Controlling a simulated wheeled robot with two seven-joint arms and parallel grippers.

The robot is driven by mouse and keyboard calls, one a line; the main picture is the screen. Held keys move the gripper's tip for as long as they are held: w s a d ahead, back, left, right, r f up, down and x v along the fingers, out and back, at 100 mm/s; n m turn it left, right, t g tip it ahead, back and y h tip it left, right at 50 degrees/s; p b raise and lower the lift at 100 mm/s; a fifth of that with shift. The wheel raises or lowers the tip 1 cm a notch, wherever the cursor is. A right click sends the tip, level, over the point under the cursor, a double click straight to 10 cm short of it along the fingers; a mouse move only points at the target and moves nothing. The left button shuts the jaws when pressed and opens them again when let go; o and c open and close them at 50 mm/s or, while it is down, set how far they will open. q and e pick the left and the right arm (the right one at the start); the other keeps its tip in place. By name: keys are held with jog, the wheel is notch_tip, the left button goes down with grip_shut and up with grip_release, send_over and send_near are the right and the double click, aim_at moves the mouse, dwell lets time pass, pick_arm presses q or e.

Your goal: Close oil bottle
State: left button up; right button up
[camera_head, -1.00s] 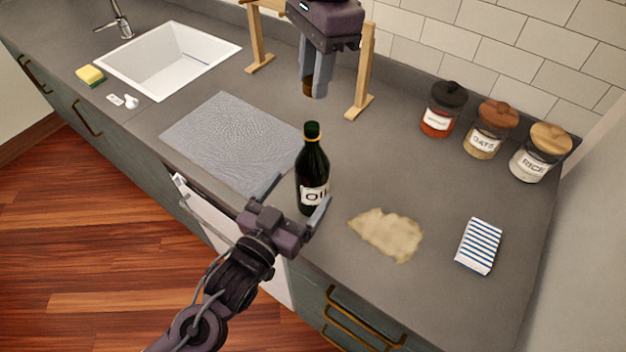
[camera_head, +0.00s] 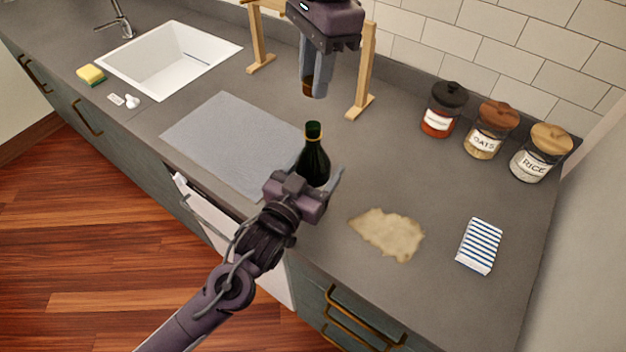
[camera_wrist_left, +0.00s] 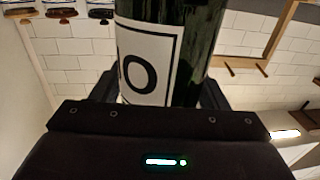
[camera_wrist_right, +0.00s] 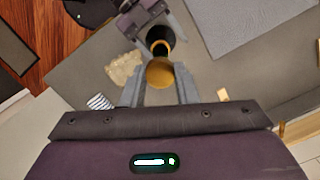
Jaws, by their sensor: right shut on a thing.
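The dark green oil bottle (camera_head: 314,164) stands upright on the counter with its neck uncapped. Its white label shows large in the left wrist view (camera_wrist_left: 145,70). My left gripper (camera_head: 325,184) is open, with its fingers spread on either side of the bottle's body; it hides the lower part in the head view. My right gripper (camera_head: 313,86) points down above the counter, behind and above the bottle. It is shut on a brown stopper (camera_head: 307,89), which shows as a round golden top in the right wrist view (camera_wrist_right: 160,72).
A grey mat (camera_head: 225,140) lies left of the bottle. A beige spill-like patch (camera_head: 388,234) and a striped cloth (camera_head: 479,246) lie to the right. A wooden stand (camera_head: 361,85) is behind the right gripper. Jars (camera_head: 489,130) line the wall.

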pick_arm(q)
jog(key=c, duration=1)
pick_arm(e)
send_over(312, 126)
jog(key=shift+d+f, duration=0.1)
jog(key=shift+f, duration=2.35)
jog(key=shift+f, duration=0.15)
jog(key=shift+f, duration=0.75)
jog(key=shift+f, duration=0.6)
